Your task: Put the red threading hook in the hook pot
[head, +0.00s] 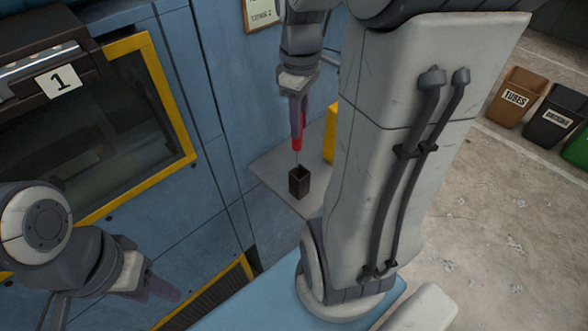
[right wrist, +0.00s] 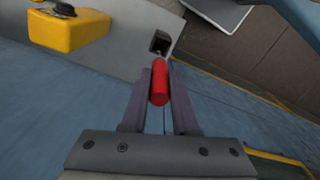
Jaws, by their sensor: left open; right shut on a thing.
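The red threading hook (head: 297,144) is held in my right gripper (head: 298,122), its thin metal shaft pointing down. In the right wrist view the red handle (right wrist: 159,82) lies between the two fingers (right wrist: 160,95). The hook pot (head: 299,182) is a small dark square pot, open at the top, on a grey shelf (head: 270,168). In the head view the shaft's tip is just above or at the pot's mouth; I cannot tell whether it is inside. The pot also shows in the right wrist view (right wrist: 160,43). My left gripper (head: 166,290) is open and empty at lower left.
A yellow object (head: 330,132) stands on the shelf beside the pot, partly behind my right arm. A blue machine with a yellow-framed window (head: 130,130) fills the left. Bins labelled for tubes (head: 517,97) and others stand far right on the floor.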

